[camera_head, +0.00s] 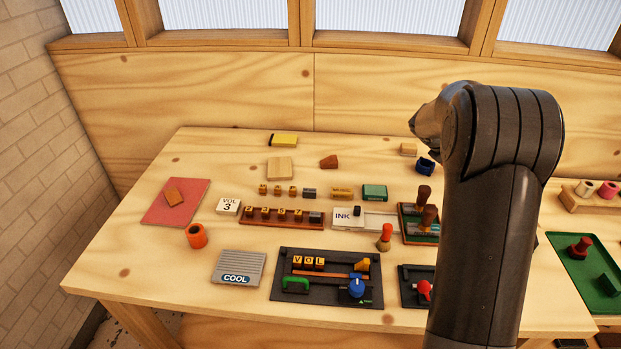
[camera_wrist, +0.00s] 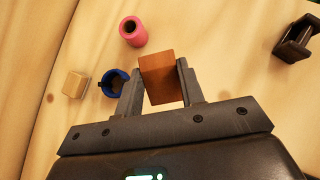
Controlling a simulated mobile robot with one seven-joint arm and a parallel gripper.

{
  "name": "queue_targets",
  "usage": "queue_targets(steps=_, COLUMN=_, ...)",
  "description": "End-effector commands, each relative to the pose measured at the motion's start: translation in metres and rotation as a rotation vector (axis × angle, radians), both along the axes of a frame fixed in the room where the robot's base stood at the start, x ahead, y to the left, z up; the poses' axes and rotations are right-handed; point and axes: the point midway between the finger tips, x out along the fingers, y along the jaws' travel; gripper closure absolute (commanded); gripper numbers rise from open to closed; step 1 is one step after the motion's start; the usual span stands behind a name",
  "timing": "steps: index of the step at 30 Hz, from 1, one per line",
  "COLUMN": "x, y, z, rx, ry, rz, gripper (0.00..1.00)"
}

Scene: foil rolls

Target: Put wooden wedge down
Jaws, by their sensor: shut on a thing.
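In the wrist view my gripper (camera_wrist: 160,84) is shut on a reddish-brown wooden wedge (camera_wrist: 158,72). One finger is on each side of it, and it sticks out past the fingertips. The wood tabletop (camera_wrist: 215,50) lies behind the wedge; I cannot tell how high above it the wedge is. In the head view my arm hides the gripper and the held wedge.
Near the wedge in the wrist view are a pink roll (camera_wrist: 133,31), a blue ring-shaped holder (camera_wrist: 112,82), a pale wooden block (camera_wrist: 75,84) and a dark holder (camera_wrist: 296,38). The head view shows a black tray (camera_head: 326,279) and an orange roll (camera_head: 196,235). The table's front left is bare.

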Motion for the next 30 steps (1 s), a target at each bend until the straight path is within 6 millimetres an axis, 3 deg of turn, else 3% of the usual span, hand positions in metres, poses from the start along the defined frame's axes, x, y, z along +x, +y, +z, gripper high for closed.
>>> queue_targets(steps=1, x=0.009, y=0.029, z=0.001, rx=0.000, ry=0.000, rz=0.062, gripper=0.86)
queue_targets(steps=6, x=0.031, y=0.120, z=0.003, rx=0.001, ry=-0.001, rz=0.266, gripper=0.86)
queue_targets(steps=14, x=0.040, y=0.263, z=0.008, rx=0.000, ry=0.000, rz=0.573, gripper=0.86)
queue_targets(steps=23, x=0.015, y=0.425, z=0.017, rx=0.000, ry=-0.001, rz=0.918, gripper=0.86)
queue_targets(steps=30, x=-0.029, y=0.544, z=0.026, rx=0.000, ry=-0.001, rz=1.180, gripper=0.86)
